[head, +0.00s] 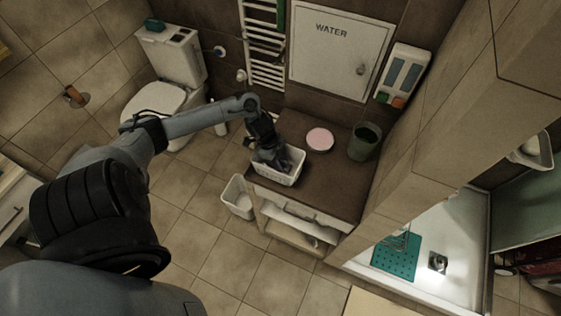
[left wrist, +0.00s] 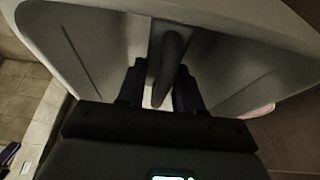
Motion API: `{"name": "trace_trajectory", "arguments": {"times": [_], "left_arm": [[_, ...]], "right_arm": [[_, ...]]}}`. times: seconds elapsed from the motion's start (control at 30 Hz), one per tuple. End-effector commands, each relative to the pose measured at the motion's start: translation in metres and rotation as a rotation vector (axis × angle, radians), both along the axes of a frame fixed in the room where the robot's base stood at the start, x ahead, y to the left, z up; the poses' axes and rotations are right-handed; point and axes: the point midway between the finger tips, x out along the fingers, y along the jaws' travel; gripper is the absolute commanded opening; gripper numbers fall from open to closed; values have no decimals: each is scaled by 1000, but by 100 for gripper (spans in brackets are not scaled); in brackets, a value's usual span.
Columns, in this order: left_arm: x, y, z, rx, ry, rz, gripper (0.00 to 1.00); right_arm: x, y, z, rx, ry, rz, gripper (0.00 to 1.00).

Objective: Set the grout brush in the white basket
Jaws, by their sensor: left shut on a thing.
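The white basket (head: 291,179) stands on the brown counter near its front left corner. My left gripper (head: 268,157) points down into it, and its fingertips are hidden by the gripper body and the basket wall in the head view. In the left wrist view the pale basket walls (left wrist: 75,45) surround the two dark fingers (left wrist: 159,88). The fingers are shut on a dark grey rounded handle, which I take as the grout brush (left wrist: 171,55). The brush cannot be made out in the head view. My right gripper does not show.
A pink round dish (head: 320,139) and a dark green cup (head: 364,142) stand on the counter (head: 335,185) to the right of the basket. A white bin (head: 238,197) is on the floor at left. A towel radiator (head: 265,45) is on the wall behind.

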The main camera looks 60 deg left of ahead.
Motion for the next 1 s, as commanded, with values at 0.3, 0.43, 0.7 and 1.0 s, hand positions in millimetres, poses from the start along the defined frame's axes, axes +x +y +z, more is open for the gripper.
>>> {"name": "trace_trajectory", "arguments": {"times": [0.3,0.43,0.7,1.0], "left_arm": [[0,0,0,-1,1,0,61],[0,0,0,-1,1,0,61],[-2,2,6,0,0,0,61],[-12,17,47,4,1,-1,61]], "right_arm": [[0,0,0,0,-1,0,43],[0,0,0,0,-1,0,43],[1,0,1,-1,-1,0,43],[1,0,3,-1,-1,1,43]]}}
